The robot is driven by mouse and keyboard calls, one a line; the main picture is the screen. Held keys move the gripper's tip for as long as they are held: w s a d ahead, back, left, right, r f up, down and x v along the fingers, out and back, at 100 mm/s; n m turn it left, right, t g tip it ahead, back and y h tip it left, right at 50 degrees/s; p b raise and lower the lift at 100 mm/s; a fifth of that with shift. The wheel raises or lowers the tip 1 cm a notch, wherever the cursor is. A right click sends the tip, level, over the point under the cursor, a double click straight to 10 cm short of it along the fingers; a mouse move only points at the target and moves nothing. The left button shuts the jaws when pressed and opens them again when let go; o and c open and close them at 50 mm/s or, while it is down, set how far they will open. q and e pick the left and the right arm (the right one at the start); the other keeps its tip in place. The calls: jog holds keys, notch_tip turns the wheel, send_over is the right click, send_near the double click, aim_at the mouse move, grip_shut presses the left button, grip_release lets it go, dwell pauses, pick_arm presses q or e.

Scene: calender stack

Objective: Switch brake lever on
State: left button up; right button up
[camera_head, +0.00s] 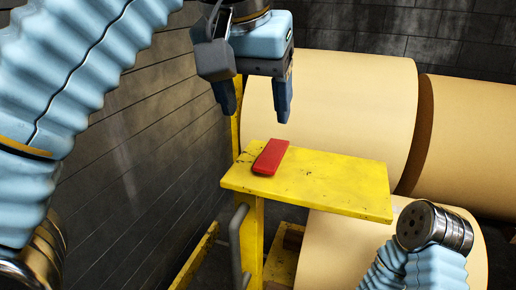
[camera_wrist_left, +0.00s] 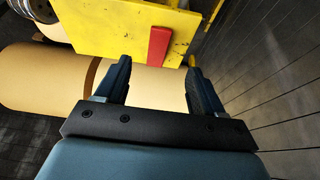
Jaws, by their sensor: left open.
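The brake lever appears to be the flat red piece (camera_head: 270,157) on the left part of a yellow plate (camera_head: 335,180). In the left wrist view, the red lever (camera_wrist_left: 159,47) shows near the plate's edge, beyond and between my fingertips. My left gripper (camera_head: 256,108) is open and empty, with its fingers pointing down above the plate. It is apart from the lever, up and slightly left of it in the head view. Its two fingers also show in the left wrist view (camera_wrist_left: 158,72). My right gripper is not visible.
A dark plank-like wall (camera_head: 140,150) runs along the left. Part of my right arm shows at lower right.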

aim_at(263, 168)
pick_arm(q)
jog(key=x, duration=1.2)
jog(key=shift+c, duration=0.3)
jog(key=c, duration=1)
jog(key=f+t+b, duration=0.1)
jog(key=b, duration=0.1)
jog(key=f+t+b, duration=0.1)
jog(key=b, duration=0.2)
jog(key=shift+s+a+h, duration=0.15)
jog(key=shift+s+h, duration=0.05)
jog(key=shift+h, duration=0.1)
jog(key=shift+s+r+t+b, duration=0.1)
jog(key=shift+t+b, duration=0.3)
jog(key=shift+b, duration=0.35)
jog(key=shift+r, duration=0.2)
